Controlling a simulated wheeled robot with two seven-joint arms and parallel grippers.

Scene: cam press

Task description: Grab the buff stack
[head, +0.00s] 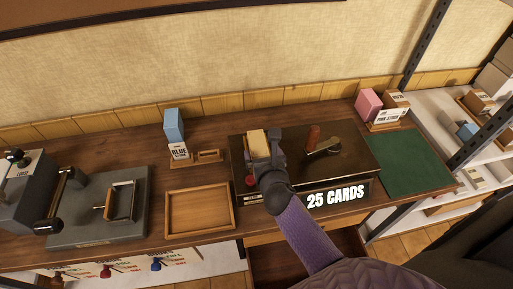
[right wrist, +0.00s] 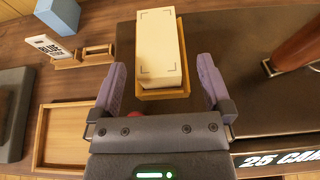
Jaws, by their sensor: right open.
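The buff stack (head: 257,143) is a pale cream block of cards on the left part of the dark press labelled "25 CARDS". In the right wrist view the buff stack (right wrist: 159,48) sits in a shallow wooden holder (right wrist: 163,94), straight ahead of the fingers. My right gripper (head: 264,162) is over the near side of the stack. In the wrist view the right gripper (right wrist: 164,88) is open, with one purple finger on each side of the holder's near end and nothing between the fingertips but the stack's near end. My left gripper is not in view.
The dark press (head: 362,160) carries a brown-handled lever (head: 314,137) to the right. A red button (head: 251,181) is near my gripper. An empty wooden tray (head: 200,233), a blue stack (head: 173,125) and a grey lever machine (head: 120,205) stand left. A green mat (head: 405,163) and pink stack (head: 369,103) are right.

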